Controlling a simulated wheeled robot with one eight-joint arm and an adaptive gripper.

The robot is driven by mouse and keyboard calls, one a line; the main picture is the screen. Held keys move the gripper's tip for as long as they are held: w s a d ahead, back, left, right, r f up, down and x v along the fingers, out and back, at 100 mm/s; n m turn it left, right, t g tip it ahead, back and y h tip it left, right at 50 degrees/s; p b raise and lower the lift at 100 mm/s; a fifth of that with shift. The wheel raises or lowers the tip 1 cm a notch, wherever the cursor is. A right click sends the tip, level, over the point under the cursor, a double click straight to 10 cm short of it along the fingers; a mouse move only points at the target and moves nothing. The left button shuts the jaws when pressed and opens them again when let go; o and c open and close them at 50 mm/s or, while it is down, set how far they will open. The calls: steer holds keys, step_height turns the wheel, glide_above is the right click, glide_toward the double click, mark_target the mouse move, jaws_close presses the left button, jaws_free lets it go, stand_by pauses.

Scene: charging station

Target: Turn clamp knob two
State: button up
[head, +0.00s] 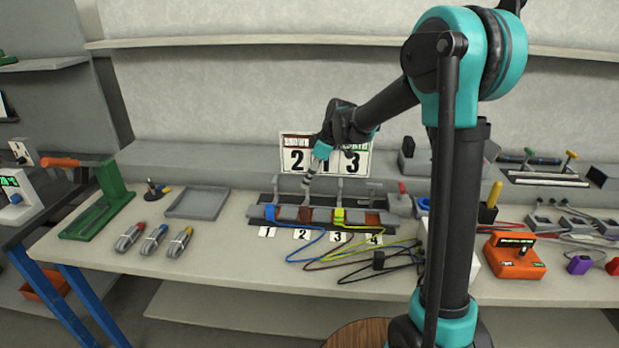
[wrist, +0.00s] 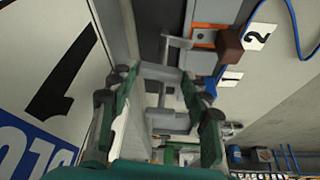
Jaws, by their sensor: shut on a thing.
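My gripper (head: 308,180) reaches down over position two of the clamp bar (head: 322,214), above the label 2 (head: 302,234). It is shut on clamp knob two, a grey crossbar (wrist: 161,73) between its green fingers in the wrist view. The fingers hide most of this knob in the head view. Grey T-shaped knob one (head: 275,187) stands to its left. Knob three (head: 340,187) and knob four (head: 374,188) stand to its right. A brown block (wrist: 230,42) beside the label 2 shows in the wrist view.
A card with large numbers (head: 296,155) stands close behind my gripper. A blue connector (head: 270,212) and a yellow connector (head: 339,215) sit on the bar, with loose wires in front. A grey tray (head: 197,203) lies to the left.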

steer(key=shift+w+n+g, duration=0.15)
steer(key=shift+n+g, duration=0.25)
steer(key=shift+n, duration=0.7)
steer(key=o, duration=1.2)
steer(key=shift+c, duration=0.2)
